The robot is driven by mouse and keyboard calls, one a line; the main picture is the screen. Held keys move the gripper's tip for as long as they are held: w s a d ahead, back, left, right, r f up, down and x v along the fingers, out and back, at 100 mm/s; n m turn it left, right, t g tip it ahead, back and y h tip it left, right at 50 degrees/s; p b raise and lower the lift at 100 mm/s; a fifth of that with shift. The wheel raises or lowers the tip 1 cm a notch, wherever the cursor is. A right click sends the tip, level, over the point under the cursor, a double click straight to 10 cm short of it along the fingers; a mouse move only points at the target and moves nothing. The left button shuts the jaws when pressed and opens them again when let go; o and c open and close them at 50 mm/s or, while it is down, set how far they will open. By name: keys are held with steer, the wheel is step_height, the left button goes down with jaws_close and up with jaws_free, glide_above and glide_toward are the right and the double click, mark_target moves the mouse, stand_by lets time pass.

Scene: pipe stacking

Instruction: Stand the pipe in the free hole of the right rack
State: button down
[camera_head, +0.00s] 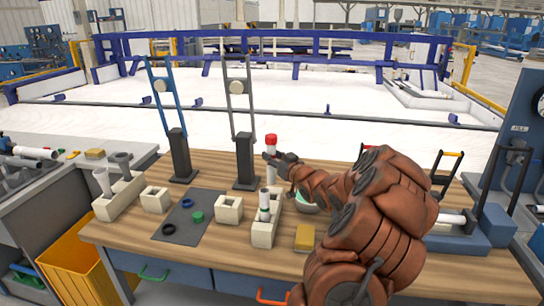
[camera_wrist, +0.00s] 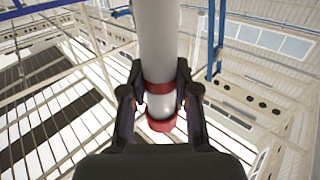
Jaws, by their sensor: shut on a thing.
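The pipe (camera_head: 271,141) is white-grey with a red end and red band at its top. My gripper (camera_head: 279,158) is shut on it near the red end and holds it about upright above the far part of the right rack. In the wrist view the pipe (camera_wrist: 165,45) lies between both fingers (camera_wrist: 161,98), its red bands close to them. The right rack (camera_head: 264,236) is a pale block; a pipe with a green band (camera_head: 264,205) stands in its near part. The far hole is hard to see. I cannot tell whether the held pipe's lower end has entered it.
The left rack (camera_head: 116,204) holds grey and white pipes. Pale square blocks (camera_head: 229,209) and a dark mat (camera_head: 184,228) with black and green rings lie between the racks. Two tall stands (camera_head: 245,160) rise behind. A yellow block (camera_head: 305,238) sits right of the right rack.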

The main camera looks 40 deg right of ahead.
mark_target(274, 168)
steer(key=shift+f+b, duration=0.95)
steer(key=shift+f, duration=0.8)
steer(key=shift+s+f+b, duration=0.2)
steer(key=shift+f+b, duration=0.15)
steer(key=shift+f, duration=0.05)
step_height(274, 168, down, 8)
steer(key=b, duration=0.4)
steer(key=shift+b, duration=0.3)
stand_by(2.3)
steer(key=c, duration=0.8)
jaws_free()
steer(key=shift+o, duration=0.2)
steer(key=shift+r, duration=0.1)
step_height(274, 168, up, 10)
steer(key=shift+f, duration=0.1)
